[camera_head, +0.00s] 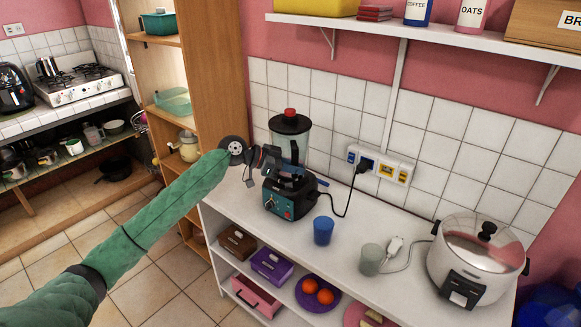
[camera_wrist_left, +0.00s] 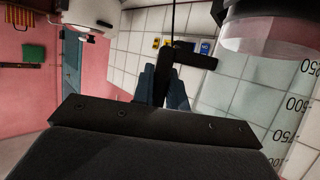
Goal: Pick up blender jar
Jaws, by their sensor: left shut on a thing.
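The blender jar (camera_head: 291,137), clear with a black lid and a red cap, stands upright on its dark base (camera_head: 289,197) on the white counter. The jar also fills the right side of the left wrist view (camera_wrist_left: 285,85), with dark volume marks on its wall. My left gripper (camera_head: 282,168) is in front of the jar, low on its side. In the left wrist view the fingers (camera_wrist_left: 164,87) are close together on a dark bar, which looks like the jar's handle. The gripper hides part of the jar. My right gripper is not in view.
A blue cup (camera_head: 323,231), a grey-green cup (camera_head: 370,259) and a rice cooker (camera_head: 473,262) stand right of the blender on the counter. A cord runs from the base to the wall socket (camera_head: 380,165). A wooden shelf (camera_head: 217,80) rises behind left. A wall shelf (camera_head: 430,37) hangs above.

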